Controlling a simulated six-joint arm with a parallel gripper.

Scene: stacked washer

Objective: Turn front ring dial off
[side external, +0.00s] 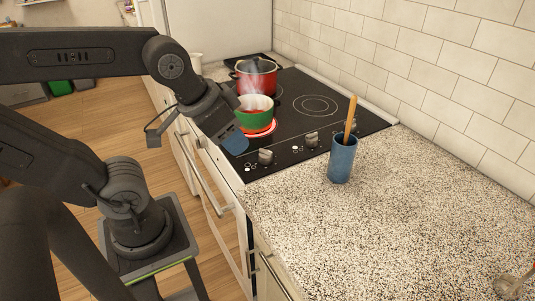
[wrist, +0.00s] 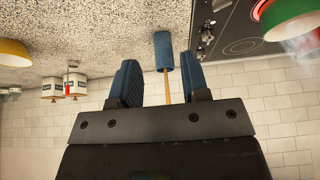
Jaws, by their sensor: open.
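The black cooktop (side external: 300,88) has a row of grey dials along its edge beside the counter. The dial closest to the oven-door side (side external: 266,157) and another dial (side external: 311,138) show in the side view. I cannot read their settings. A ring under the green pot (side external: 256,118) glows red. My gripper (side external: 236,141) hovers near the front edge of the cooktop, left of the closest dial and apart from it. In the wrist view my gripper (wrist: 163,82) has its blue fingers spread with nothing held. Dials (wrist: 207,36) show there at upper right.
A blue cup (side external: 342,160) with a wooden utensil stands on the speckled counter (side external: 380,220) beside the dials. A steaming red pot (side external: 256,80) stands farther back. White canisters (wrist: 75,84) and a yellow bowl (wrist: 14,53) show in the wrist view.

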